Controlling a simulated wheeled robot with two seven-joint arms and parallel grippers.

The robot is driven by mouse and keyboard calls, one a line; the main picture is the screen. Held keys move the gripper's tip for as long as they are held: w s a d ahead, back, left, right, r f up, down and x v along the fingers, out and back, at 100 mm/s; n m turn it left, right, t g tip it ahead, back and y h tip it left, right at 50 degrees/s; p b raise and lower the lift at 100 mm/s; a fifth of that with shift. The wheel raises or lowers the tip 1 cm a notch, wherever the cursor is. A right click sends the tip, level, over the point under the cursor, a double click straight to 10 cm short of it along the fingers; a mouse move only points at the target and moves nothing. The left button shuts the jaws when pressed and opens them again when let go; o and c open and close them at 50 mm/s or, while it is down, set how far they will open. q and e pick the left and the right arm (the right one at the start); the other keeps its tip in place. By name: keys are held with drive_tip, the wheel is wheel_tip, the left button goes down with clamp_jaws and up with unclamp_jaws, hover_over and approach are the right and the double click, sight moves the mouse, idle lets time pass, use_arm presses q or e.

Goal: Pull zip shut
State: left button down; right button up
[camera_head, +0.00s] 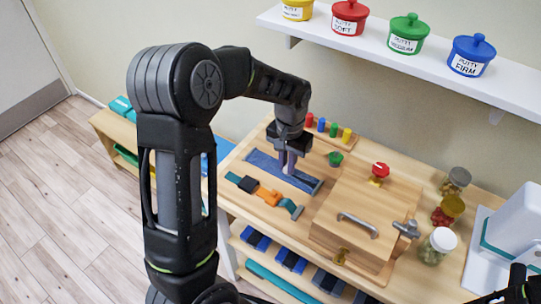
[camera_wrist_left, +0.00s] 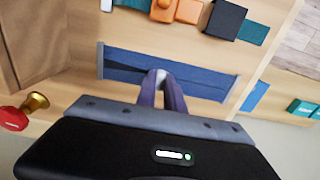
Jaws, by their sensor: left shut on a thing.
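The zip is on a blue cloth strip (camera_head: 261,160) fixed flat on the wooden bench, and it also shows in the left wrist view (camera_wrist_left: 205,82). My left gripper (camera_head: 289,163) reaches down over the strip from above. In the left wrist view its two fingers (camera_wrist_left: 164,92) are shut on a small pale zip pull (camera_wrist_left: 158,76) near the middle of the strip. A dark, narrowing gap runs from the pull toward the strip's end near the wooden box. On the other side of the pull the cloth looks joined.
A wooden box (camera_head: 365,212) with a handle and latch stands right of the strip. Jars (camera_head: 437,245) stand further right, below a shelf (camera_head: 400,62) of putty pots.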

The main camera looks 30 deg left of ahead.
sight(311, 185)
use_arm(q)
drive_tip(key=d, duration=0.7)
drive_tip(key=shift+w+b, duration=0.1)
drive_tip(key=shift+b, duration=0.2)
drive_tip(key=shift+d, duration=0.35)
drive_tip(key=c, duration=1.4)
unclamp_jaws()
drive_tip(key=shift+d, duration=0.15)
drive_tip(key=shift+c, duration=0.2)
drive_tip(key=shift+w+r, duration=0.1)
drive_tip(key=shift+r, duration=0.5)
wheel_tip(311, 185, up, 7)
drive_tip(key=shift+f+b, duration=0.2)
drive_tip(key=shift+b, duration=0.15)
